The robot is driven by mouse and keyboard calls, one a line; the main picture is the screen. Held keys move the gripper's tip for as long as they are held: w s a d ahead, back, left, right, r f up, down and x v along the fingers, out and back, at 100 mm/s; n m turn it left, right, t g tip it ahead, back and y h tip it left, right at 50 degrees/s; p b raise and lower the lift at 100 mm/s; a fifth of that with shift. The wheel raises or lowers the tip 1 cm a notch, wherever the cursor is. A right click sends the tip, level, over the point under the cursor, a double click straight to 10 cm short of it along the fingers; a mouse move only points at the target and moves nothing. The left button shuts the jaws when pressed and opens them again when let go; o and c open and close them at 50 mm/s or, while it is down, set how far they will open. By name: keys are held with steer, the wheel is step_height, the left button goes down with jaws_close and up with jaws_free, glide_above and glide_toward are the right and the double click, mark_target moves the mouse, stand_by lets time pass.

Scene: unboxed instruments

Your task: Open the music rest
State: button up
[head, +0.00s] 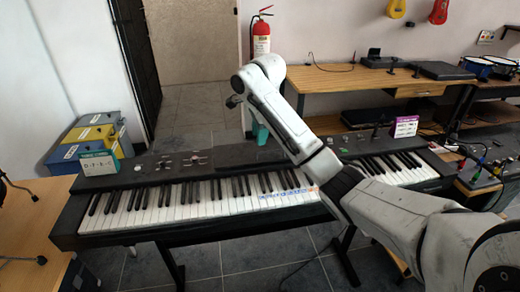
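A long black digital keyboard (190,210) stands on a dark stand across the middle of the head view. A dark flat panel (235,156) lies along its back edge near the middle; I cannot tell whether this is the music rest, and no raised rest shows. My arm reaches from the lower right over the keys and hides part of the keyboard's middle and right. My gripper (235,100) is at the arm's far end, above and behind the keyboard's back edge. Its fingers are too small and dark to make out, and I see no contact with the keyboard.
A small green-and-white sign (98,163) stands on the keyboard's left end, a purple-edged sign (404,126) on its right. Grey and yellow boxes (97,135) stand behind left. A wooden desk (350,79) is behind right; wooden tables flank both ends. A fire extinguisher (261,38) hangs behind.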

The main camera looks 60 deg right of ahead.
steer(key=s+d+r+m, duration=0.2)
steer(key=d, duration=0.1)
glide_above(266, 160)
steer(key=f, duration=1)
steer(key=shift+s+f, duration=0.1)
steer(key=shift+s, duration=0.1)
steer(key=shift+a, duration=0.1)
jaws_close()
stand_by(0.8)
